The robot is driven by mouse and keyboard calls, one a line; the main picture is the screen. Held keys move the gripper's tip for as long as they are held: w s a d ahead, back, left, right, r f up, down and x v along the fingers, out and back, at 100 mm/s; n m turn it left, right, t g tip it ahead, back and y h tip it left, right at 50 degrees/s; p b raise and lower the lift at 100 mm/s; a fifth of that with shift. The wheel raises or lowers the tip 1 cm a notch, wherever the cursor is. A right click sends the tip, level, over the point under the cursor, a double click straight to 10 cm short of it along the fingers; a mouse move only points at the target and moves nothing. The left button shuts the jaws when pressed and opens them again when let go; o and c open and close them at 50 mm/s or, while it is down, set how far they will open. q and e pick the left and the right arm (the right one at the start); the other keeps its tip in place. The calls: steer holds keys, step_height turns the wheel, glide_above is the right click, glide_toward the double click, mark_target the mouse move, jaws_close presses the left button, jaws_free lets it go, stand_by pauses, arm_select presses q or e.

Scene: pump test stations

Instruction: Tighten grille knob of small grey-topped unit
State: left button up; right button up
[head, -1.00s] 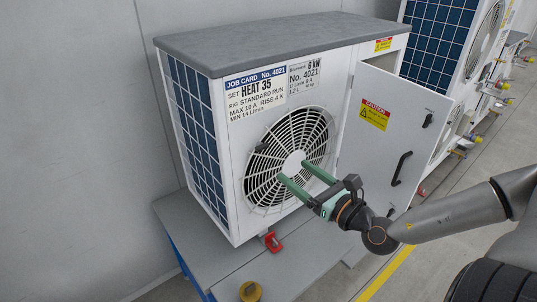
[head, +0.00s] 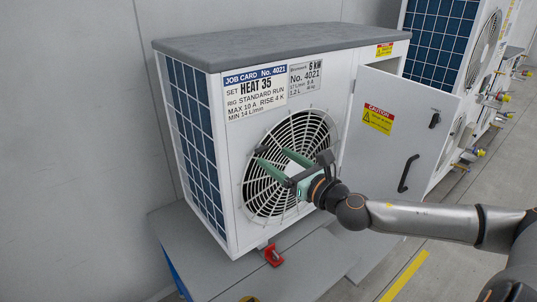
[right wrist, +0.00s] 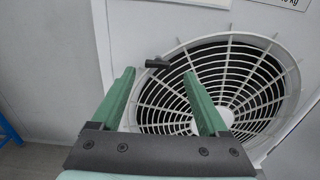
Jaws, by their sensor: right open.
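The small unit (head: 262,42) has a grey top and a white front with a round fan grille (head: 310,135). The grille knob (head: 260,149) is a small dark piece at the grille's upper left rim. In the right wrist view the knob (right wrist: 157,63) shows ahead, between the two fingertips in the picture. My right gripper (head: 272,156) is open and empty, its green fingers pointing at the grille's upper left part. The fingertips look close to the knob, and I see no contact. My left gripper is not in view.
The unit's door (head: 385,135) stands open at the right with a black handle. A red clamp (head: 272,255) sits on the grey bench (head: 200,250) below the unit. A larger blue-finned unit (head: 438,40) stands behind at the right.

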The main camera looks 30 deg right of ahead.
mark_target(265, 151)
steer(key=shift+w+a+r, duration=0.2)
steer(key=shift+w, duration=0.6)
steer(key=shift+w+a+f+p, duration=0.15)
steer(key=shift+w+p, duration=0.35)
steer(key=shift+w, duration=0.5)
steer(key=shift+c, duration=0.2)
jaws_close()
